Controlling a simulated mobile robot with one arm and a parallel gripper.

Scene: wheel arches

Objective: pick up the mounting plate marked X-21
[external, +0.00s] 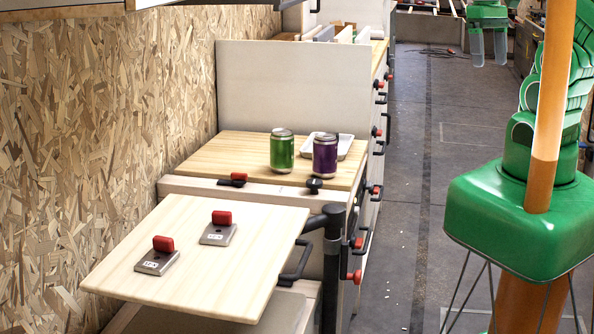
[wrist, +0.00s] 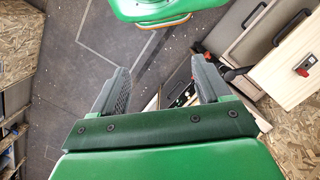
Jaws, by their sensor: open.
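Two grey metal plates with red knobs sit on the light wooden board in the external view. The nearer plate (external: 152,267) lies to the left, and the farther plate (external: 214,238) lies behind it to the right. Each has a small white label on its front part, too small to read, so I cannot tell which is X-21. A plate with a red knob (wrist: 303,68) also shows at the right of the wrist view. My gripper (external: 489,48) is open and empty, over the floor far from the board. Its two fingers flank the middle of the wrist view (wrist: 160,85).
The light board (external: 235,272) has a black handle at its right edge. Behind it, a second wooden top holds a green can (external: 282,152), a purple can (external: 325,155) and a white tray (external: 345,143). A chipboard wall (external: 80,130) borders the left. The floor aisle (external: 425,150) is open.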

